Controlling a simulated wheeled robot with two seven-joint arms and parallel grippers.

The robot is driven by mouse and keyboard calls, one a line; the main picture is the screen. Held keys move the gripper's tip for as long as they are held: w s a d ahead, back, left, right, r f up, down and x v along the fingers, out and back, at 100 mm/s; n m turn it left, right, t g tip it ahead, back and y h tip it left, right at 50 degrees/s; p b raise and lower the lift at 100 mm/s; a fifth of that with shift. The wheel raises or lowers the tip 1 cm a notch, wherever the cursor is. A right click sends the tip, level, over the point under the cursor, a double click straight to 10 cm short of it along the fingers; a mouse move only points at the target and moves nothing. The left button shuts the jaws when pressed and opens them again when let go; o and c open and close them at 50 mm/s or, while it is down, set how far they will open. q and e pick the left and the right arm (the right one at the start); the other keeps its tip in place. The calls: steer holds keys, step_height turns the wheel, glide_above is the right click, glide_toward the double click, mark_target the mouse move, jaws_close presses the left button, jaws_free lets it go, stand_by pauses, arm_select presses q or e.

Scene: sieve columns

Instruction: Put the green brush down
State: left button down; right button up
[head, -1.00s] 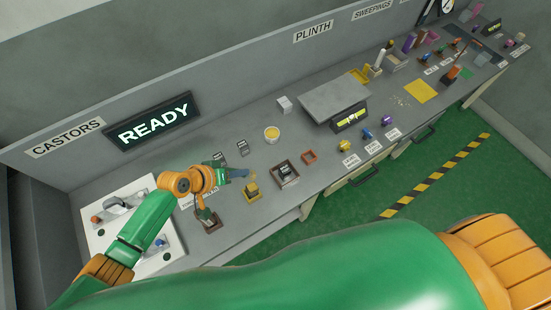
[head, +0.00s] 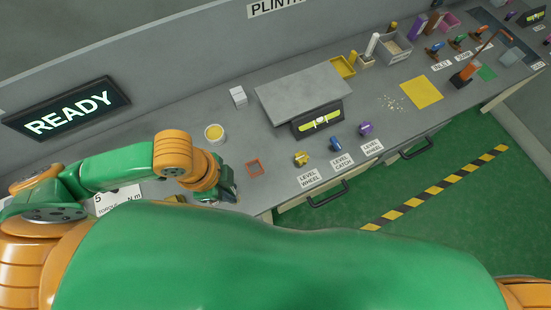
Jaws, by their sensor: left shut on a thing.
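My right gripper is out of view.
A raised grey plate (head: 302,93) stands behind a level display (head: 318,121). Coloured knobs line the front edge. A yellow sheet (head: 421,92) lies farther right.

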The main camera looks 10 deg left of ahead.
mark_target(232, 189)
arm_select(q)
steer(key=f+b, duration=0.1)
steer(key=w+f+b, duration=0.1)
steer(key=b, duration=0.1)
steer(key=shift+w+f, duration=0.15)
steer(key=shift+f, duration=0.25)
steer(key=shift+w+d+f+b, duration=0.1)
steer(key=shift+w+d+f, duration=0.15)
steer(key=shift+w+f, duration=1.5)
steer(key=shift+w+d+f+b, duration=0.15)
steer(key=shift+w+d+f, duration=0.15)
steer(key=shift+w+f, duration=1.5)
steer(key=shift+w+d+f+b, duration=0.1)
steer(key=shift+w+d+f, duration=0.15)
steer(key=shift+w+f, duration=1.5)
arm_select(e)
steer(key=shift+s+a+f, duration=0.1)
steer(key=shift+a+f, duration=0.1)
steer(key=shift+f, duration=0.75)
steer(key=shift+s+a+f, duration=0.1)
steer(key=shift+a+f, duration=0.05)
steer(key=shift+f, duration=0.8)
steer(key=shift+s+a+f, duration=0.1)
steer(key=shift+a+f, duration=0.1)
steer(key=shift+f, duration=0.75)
arm_select(q)
steer(key=shift+w+r, duration=0.25)
steer(key=c, duration=0.7)
jaws_free()
steer(key=shift+c, duration=0.2)
